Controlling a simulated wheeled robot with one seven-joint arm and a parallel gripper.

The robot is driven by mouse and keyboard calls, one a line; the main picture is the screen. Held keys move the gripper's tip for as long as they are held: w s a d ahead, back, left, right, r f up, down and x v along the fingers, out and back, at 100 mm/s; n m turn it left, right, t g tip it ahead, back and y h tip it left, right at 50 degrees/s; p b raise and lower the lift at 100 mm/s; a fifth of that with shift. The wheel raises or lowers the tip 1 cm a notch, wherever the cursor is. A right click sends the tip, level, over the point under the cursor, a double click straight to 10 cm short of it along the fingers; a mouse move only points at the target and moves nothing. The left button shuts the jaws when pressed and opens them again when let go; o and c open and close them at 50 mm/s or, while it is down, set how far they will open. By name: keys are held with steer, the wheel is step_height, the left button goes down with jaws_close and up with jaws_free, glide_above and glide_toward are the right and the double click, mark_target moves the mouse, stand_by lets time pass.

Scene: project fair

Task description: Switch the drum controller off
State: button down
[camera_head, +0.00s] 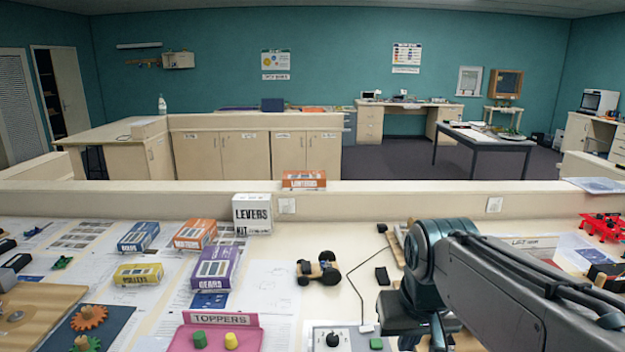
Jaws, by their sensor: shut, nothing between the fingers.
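A pale control box (345,342) with a black knob (333,340) sits at the bottom edge of the view, left of my gripper; it looks like the drum controller. Its lower part is cut off, and I cannot read which way the knob points. A small green piece (376,343) shows at its right side. A thin dark cable runs up the table from a small white plug (366,329) near it. My gripper (424,341) is low over the table, right of the box and apart from the knob. It is shut and empty, with its lower end partly cut off.
A pink TOPPERS tray (186,342) with green and yellow pegs stands left of the box. A small wheeled model (317,270) and a black block (382,276) lie behind it. Kit boxes, such as the purple GEARS box (216,268), stand left. A low wall (390,204) closes the table's back.

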steer(key=c, duration=2)
jaws_free()
steer(key=shift+t, duration=0.3)
steer(key=s+f, duration=0.1)
steer(key=s, duration=0.1)
steer(key=s+f, duration=0.4)
steer(key=shift+s+d, duration=0.15)
steer(key=o, duration=0.7)
steer(key=shift+s+f, duration=0.15)
steer(key=shift+f, duration=0.05)
steer(key=n+g+b, duration=0.4)
steer(key=n+b, duration=0.4)
steer(key=n, duration=1)
glide_above(361, 329)
step_height(361, 329, down, 5)
step_height(361, 329, down, 13)
steer(key=shift+f, duration=0.2)
jaws_close()
